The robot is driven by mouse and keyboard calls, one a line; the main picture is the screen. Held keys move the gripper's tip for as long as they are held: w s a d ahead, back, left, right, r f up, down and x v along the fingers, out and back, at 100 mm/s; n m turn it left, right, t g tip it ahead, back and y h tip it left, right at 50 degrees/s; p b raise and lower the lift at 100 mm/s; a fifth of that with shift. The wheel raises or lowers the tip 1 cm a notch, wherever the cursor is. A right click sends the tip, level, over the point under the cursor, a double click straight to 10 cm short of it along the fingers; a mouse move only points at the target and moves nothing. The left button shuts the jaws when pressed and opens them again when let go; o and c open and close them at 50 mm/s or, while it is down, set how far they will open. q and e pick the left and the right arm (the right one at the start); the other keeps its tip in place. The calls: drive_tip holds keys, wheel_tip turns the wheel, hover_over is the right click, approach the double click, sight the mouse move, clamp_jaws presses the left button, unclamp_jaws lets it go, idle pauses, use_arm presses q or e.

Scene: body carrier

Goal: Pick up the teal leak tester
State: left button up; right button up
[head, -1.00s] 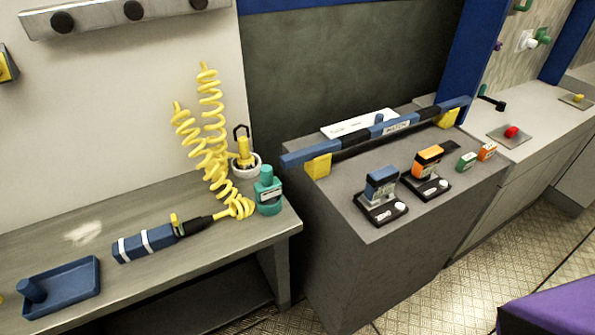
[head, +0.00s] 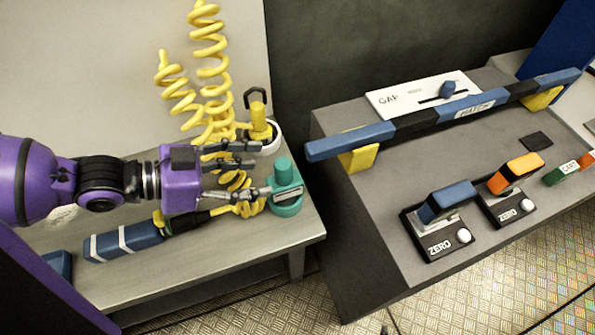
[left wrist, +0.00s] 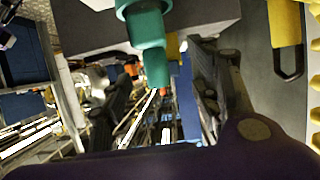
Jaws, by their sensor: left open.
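The teal leak tester (head: 285,182) stands upright near the right end of the grey bench (head: 240,258). It has a round base, a pale label and a cylindrical top. My left gripper (head: 258,168) is open and empty just to its left, its fingers pointing at it. The lower finger's tip overlaps the tester's left edge in the head view; I cannot tell if they touch. In the left wrist view the tester (left wrist: 148,45) shows between the two fingers of the gripper (left wrist: 158,88). My right gripper is not in view.
A yellow coiled hose (head: 208,70) rises behind my gripper. A yellow-topped tool (head: 258,125) in a white ring stands close behind the tester. A blue striped handle (head: 125,240) lies in front. A grey counter (head: 350,220) with gauges is to the right, across a gap.

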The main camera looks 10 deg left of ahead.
sight(284, 174)
use_arm(q)
drive_tip(key=shift+s+x, duration=0.15)
drive_tip(key=shift+x, duration=1.55)
drive_tip(key=shift+s+x, duration=0.1)
drive_tip(key=shift+x, duration=1.6)
drive_tip(key=shift+d, duration=0.15)
clamp_jaws()
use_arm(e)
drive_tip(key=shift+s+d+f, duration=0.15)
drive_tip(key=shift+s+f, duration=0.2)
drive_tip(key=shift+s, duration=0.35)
